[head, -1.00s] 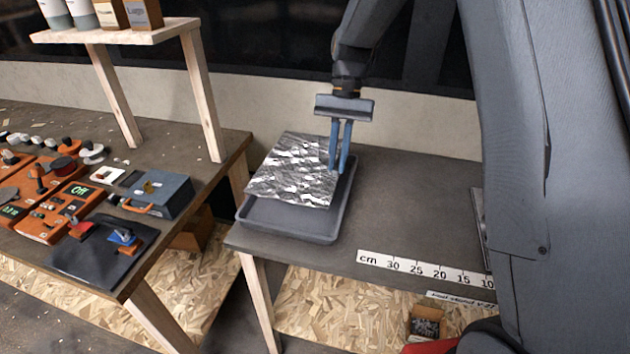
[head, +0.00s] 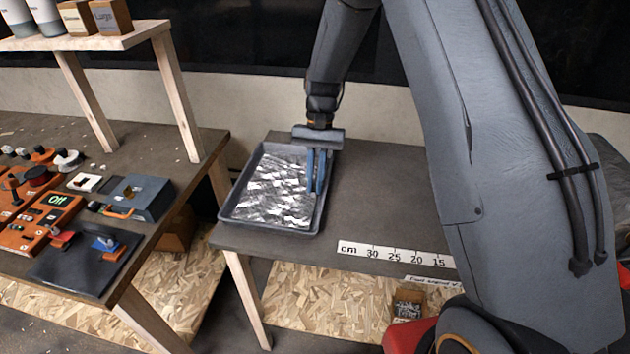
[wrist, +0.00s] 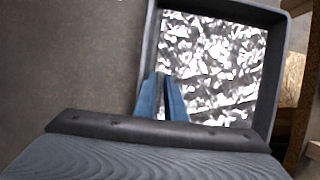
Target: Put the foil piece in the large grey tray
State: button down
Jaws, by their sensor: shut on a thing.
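The foil piece (head: 272,190) is a crinkled silver sheet that appears down inside the large grey tray (head: 229,211), within its rim. It fills most of the tray in the wrist view (wrist: 212,62), where the tray's wall (wrist: 272,75) surrounds it. My gripper (head: 316,190) has two blue fingers pointing down at the foil's right edge in the head view. The fingers are close together and shut on the foil's edge. Whether the foil touches the tray floor everywhere cannot be told.
The tray stands on a dark table with a centimetre ruler strip (head: 385,254) along its front. Bare tabletop lies right of the tray. To the left, another bench holds a blue-grey box (head: 142,195), a dark board (head: 85,258) and orange devices under a wooden shelf (head: 85,41).

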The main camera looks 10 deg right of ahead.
jog(key=shift+f, duration=0.15)
jog(key=c, duration=2.1)
grip_release()
jog(key=b+v, duration=0.4)
jog(key=v, duration=0.7)
jog(key=s+d+f+n+t, duration=0.1)
jog(key=s+d+n+t, duration=0.1)
jog(key=s, duration=0.9)
jog(key=s+d+f+n+t+h, duration=0.1)
jog(key=s+d, duration=0.4)
jog(key=s, duration=0.7)
jog(key=shift+d+f+n+t+h, duration=0.3)
jog(key=shift+f+n+t, duration=0.3)
jog(key=shift+t, duration=0.6)
jog(key=shift+w, duration=0.1)
